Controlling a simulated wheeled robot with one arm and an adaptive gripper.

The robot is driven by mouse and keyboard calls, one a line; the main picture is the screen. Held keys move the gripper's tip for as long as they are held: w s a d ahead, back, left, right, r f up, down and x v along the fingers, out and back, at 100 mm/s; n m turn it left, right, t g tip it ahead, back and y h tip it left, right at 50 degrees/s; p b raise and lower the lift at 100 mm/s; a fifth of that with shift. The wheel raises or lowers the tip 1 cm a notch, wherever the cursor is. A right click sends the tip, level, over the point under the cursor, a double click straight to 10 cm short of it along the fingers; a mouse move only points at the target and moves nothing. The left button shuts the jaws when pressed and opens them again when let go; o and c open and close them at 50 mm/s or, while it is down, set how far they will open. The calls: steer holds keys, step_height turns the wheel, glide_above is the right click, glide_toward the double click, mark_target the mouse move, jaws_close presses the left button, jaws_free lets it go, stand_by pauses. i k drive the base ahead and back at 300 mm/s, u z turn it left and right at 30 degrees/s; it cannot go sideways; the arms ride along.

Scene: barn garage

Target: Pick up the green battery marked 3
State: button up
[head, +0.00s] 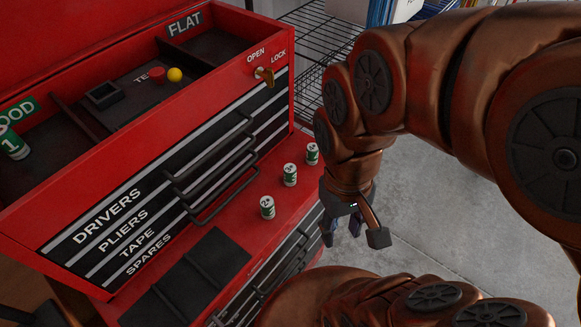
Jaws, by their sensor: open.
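Three green-and-white batteries stand upright in a slanting row on the red ledge of the tool chest: a near one (267,207), a middle one (290,174) and a far one (312,153). Their marks are too small to read surely, so I cannot tell which is 3. Another green battery (12,142), marked 1, lies at the far left in the compartment labelled GOOD. My gripper (353,230) is open and empty, pointing down to the right of the row, apart from the batteries and beyond the ledge's right edge in the picture.
The red tool chest (190,95) has labelled drawers with dark handles (215,165) behind the ledge. A key (264,76) sticks out of its lock. The top tray holds a yellow ball (174,75) and a red button-like piece (157,77). A dark mat (185,280) lies on the ledge's near part.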

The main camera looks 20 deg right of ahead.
mark_target(289, 169)
steer(key=k, duration=1.2)
steer(key=u, duration=0.65)
steer(key=i, duration=0.6)
steer(key=z, duration=0.05)
